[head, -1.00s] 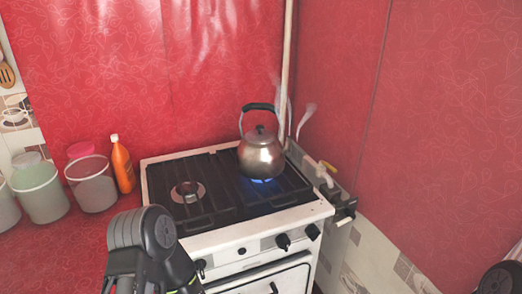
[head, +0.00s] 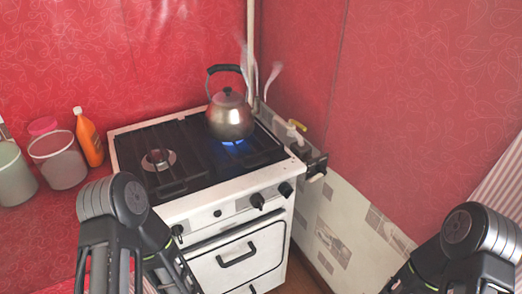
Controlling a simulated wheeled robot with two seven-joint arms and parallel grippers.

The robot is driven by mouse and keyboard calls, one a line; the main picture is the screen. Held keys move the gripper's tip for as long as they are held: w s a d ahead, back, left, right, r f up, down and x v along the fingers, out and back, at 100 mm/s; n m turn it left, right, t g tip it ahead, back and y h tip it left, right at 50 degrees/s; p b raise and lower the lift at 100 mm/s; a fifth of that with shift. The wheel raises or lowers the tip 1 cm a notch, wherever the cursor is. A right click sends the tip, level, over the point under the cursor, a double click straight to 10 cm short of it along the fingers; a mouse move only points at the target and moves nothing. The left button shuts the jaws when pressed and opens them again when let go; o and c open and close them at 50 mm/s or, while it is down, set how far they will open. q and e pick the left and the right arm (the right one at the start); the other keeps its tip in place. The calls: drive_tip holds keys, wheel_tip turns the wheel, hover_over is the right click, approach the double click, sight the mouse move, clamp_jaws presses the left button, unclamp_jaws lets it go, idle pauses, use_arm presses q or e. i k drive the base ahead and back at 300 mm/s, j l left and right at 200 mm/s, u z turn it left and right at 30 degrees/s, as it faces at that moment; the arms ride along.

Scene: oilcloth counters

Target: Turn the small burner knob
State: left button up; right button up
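The white stove (head: 225,205) has a row of black knobs on its front panel. One knob (head: 177,232) is at the left, partly beside my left arm. A small round black button or knob (head: 217,213) sits to its right. Two larger knobs (head: 257,201) and (head: 286,189) are at the right. I cannot tell which one serves the small burner (head: 158,160), which shows no flame. A blue flame (head: 232,142) burns under the steaming metal kettle (head: 230,117). Parts of both my arms show at the bottom, but neither gripper's fingertips are visible.
An orange bottle (head: 89,139) and plastic tubs (head: 59,164) stand on the red counter left of the stove. The oven door handle (head: 237,255) sticks out below the knobs. Open floor lies in front.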

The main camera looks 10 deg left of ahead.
sight(285, 188)
drive_tip(key=l, duration=0.4)
drive_tip(key=k+l+u, duration=0.1)
drive_tip(key=l, duration=0.3)
drive_tip(key=k+l, duration=0.15)
drive_tip(key=l, duration=0.3)
